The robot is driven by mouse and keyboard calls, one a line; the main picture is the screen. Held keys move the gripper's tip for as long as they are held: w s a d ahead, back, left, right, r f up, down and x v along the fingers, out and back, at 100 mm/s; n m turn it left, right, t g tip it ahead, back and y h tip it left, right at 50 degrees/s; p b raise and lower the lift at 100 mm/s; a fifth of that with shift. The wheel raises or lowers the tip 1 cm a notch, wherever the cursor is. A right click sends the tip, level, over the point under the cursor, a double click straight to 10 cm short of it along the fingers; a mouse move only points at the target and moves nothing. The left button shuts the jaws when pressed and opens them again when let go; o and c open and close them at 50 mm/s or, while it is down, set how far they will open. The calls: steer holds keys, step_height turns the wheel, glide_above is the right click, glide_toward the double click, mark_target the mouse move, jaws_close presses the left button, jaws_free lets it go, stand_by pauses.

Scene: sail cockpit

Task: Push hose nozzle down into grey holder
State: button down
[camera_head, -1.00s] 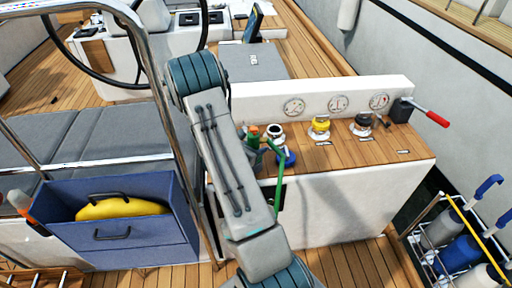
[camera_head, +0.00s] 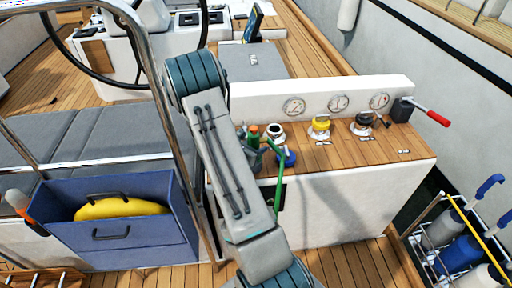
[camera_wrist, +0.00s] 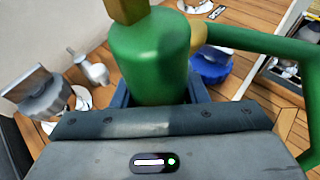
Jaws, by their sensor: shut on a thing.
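The green hose nozzle (camera_wrist: 150,62) with a brass-coloured tip stands roughly upright between the fingers of my gripper (camera_wrist: 158,97). The gripper is shut on it. In the head view the nozzle (camera_head: 253,137) shows just right of my forearm, above the wooden console top, and most of the gripper is hidden behind the arm. The green hose (camera_wrist: 262,44) bends away to the right from the nozzle. I cannot pick out the grey holder for certain. The nozzle's lower end is hidden by the gripper, so I cannot tell whether it touches a holder.
A blue cap (camera_head: 287,157), an open white-rimmed fitting (camera_head: 275,131), a yellow cap (camera_head: 320,123) and a black cap (camera_head: 362,122) stand on the console. A grey fitting (camera_wrist: 45,97) is left in the wrist view. A red-handled lever (camera_head: 430,114) is at right.

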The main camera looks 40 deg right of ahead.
steer(key=shift+f+b, duration=0.55)
steer(key=shift+b, duration=0.15)
stand_by(0.4)
steer(key=c, duration=1.1)
jaws_free()
steer(key=shift+a, duration=0.1)
steer(key=shift+p+v, duration=1.2)
steer(key=shift+v, duration=4.25)
steer(key=shift+r, duration=0.2)
